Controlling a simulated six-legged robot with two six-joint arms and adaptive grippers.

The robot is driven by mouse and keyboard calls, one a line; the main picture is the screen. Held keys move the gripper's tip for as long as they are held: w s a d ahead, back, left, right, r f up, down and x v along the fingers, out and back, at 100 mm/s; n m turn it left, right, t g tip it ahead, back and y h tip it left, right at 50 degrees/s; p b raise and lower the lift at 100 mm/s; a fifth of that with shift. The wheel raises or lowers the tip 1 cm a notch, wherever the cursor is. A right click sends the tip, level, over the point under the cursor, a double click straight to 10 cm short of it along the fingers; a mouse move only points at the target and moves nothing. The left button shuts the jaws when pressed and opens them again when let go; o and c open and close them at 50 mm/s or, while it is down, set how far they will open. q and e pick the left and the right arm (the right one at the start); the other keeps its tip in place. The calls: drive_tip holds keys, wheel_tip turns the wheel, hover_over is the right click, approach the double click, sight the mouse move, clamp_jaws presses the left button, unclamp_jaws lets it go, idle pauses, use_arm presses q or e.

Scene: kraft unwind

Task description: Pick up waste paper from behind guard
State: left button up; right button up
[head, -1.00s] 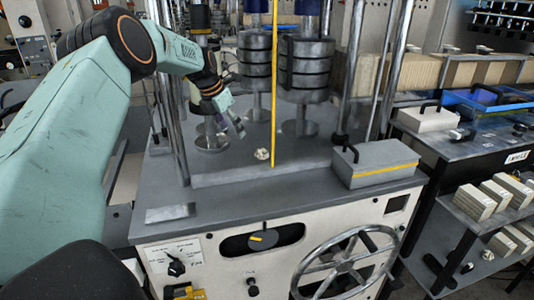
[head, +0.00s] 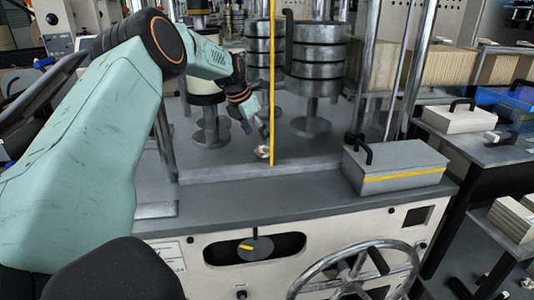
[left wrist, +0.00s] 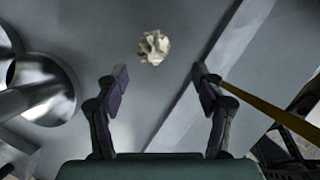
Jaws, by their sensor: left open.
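The waste paper (head: 262,151) is a small crumpled off-white ball on the grey machine deck, just left of the upright yellow strip (head: 272,80), which appears to be the guard's edge. My left gripper (head: 261,134) is just above the paper, pointing down. In the left wrist view the paper (left wrist: 153,47) lies ahead of the fingertips, between their lines. The left gripper's two fingers (left wrist: 159,73) are spread wide with nothing between them. The yellow strip (left wrist: 272,114) passes close to the right finger. My right gripper is not in view.
Stacked metal weights (head: 316,55) stand on the deck behind the strip. A grey box with a black handle (head: 394,168) sits on the deck at right. Chrome posts (head: 412,75) rise nearby. A spoked handwheel (head: 355,270) is on the machine's front.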

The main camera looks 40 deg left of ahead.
sight(258, 149)
use_arm(q)
drive_tip(key=shift+a+f, duration=0.1)
drive_tip(key=shift+f, duration=0.4)
drive_tip(key=f, duration=0.1)
drive_tip(key=w+f, duration=0.1)
drive_tip(key=f, duration=0.1)
drive_tip(key=a+f+b, duration=0.1)
drive_tip(key=shift+w+f, duration=0.2)
drive_tip(key=shift+f, duration=0.1)
drive_tip(key=shift+w+d+f, duration=0.15)
drive_tip(key=shift+d+f, duration=0.15)
drive_tip(key=shift+f, duration=0.15)
drive_tip(key=shift+w+a+f, duration=0.1)
drive_tip(key=shift+a, duration=0.15)
drive_tip(key=shift+w+f, duration=0.1)
drive_tip(key=shift+c, duration=1.2)
drive_tip(key=shift+d, duration=0.2)
drive_tip(key=shift+c, duration=1.3)
drive_tip(key=shift+a, duration=0.15)
drive_tip(key=c, duration=0.3)
